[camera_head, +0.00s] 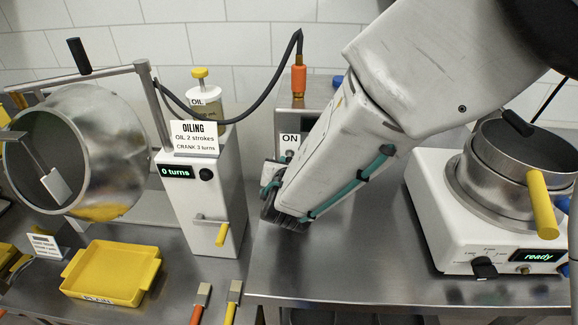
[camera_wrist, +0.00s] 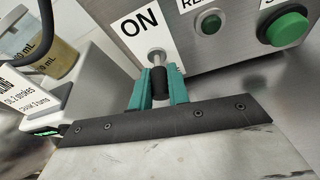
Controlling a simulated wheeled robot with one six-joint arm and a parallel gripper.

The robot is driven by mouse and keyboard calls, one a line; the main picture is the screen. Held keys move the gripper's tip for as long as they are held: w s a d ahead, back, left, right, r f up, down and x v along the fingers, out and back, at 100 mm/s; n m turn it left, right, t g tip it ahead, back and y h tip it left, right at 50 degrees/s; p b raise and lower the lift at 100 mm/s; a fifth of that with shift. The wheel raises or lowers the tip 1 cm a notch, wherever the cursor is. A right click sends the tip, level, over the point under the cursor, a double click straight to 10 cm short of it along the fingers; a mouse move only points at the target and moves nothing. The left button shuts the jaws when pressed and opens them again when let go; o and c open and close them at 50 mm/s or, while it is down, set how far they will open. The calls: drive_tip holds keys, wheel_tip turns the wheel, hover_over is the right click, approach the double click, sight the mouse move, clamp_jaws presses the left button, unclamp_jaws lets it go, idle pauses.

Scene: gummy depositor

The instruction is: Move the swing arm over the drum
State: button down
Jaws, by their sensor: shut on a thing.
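The drum (camera_head: 115,150) is a tilted shiny metal bowl at the left in the head view, with its mouth facing left. A grey metal bar with an upright black handle (camera_head: 78,55), which looks like the swing arm, runs across the drum's upper side from a post beside the white oiling box; its exact clearance cannot be told. My gripper (camera_head: 272,190) is away to the right, in front of a metal box. In the wrist view my gripper (camera_wrist: 158,95) is shut on the black tip of a lever (camera_wrist: 160,80) below the ON label (camera_wrist: 139,22).
The oiling box (camera_head: 200,185) has a yellow-handled crank and reads 0 turns. A yellow tray (camera_head: 112,272) lies in front of the drum. A black hose ends in an orange fitting (camera_head: 298,78). A cooker with a pot (camera_head: 500,205) stands right. Green buttons (camera_wrist: 285,28) sit beside the lever.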

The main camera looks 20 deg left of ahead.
drive_tip(key=r+g, duration=0.1)
drive_tip(key=g, duration=0.1)
drive_tip(key=shift+r+g+h, duration=0.1)
drive_tip(key=shift+g+h, duration=0.2)
drive_tip(key=shift+h, duration=0.1)
drive_tip(key=shift+w+a+r+g+h, duration=0.1)
drive_tip(key=shift+r+g+h, duration=0.15)
drive_tip(key=shift+g, duration=0.4)
drive_tip(key=shift+w+r+g+h, duration=0.1)
drive_tip(key=shift+r+g+h, duration=0.1)
drive_tip(key=shift+g, duration=0.45)
drive_tip(key=shift+r+g, duration=0.1)
drive_tip(key=shift+g, duration=0.3)
drive_tip(key=c, duration=1.4)
unclamp_jaws()
drive_tip(key=shift+o, duration=0.2)
drive_tip(key=v, duration=0.7)
drive_tip(key=shift+s+r, duration=0.2)
drive_tip(key=shift+s, duration=0.05)
